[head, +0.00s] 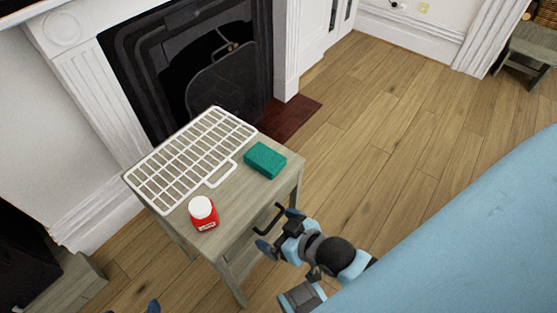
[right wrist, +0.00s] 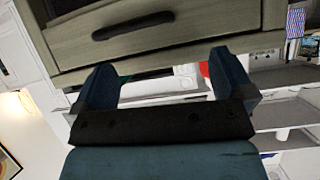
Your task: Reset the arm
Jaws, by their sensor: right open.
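My right gripper (head: 279,231) is open and empty beside the front of the small wooden side table (head: 232,275), close to its black drawer handle (head: 270,219). In the right wrist view, the two blue fingers of this gripper (right wrist: 163,68) stand wide apart with nothing held between them. The drawer front and handle (right wrist: 133,25) show above them. Of my left arm, only a small dark-blue tip (head: 153,306) shows at the bottom edge of the head view, and its jaws cannot be judged.
A fireplace (head: 222,85) stands behind. A large light-blue surface (head: 470,240) fills the lower right. Wooden floor (head: 400,130) is clear between.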

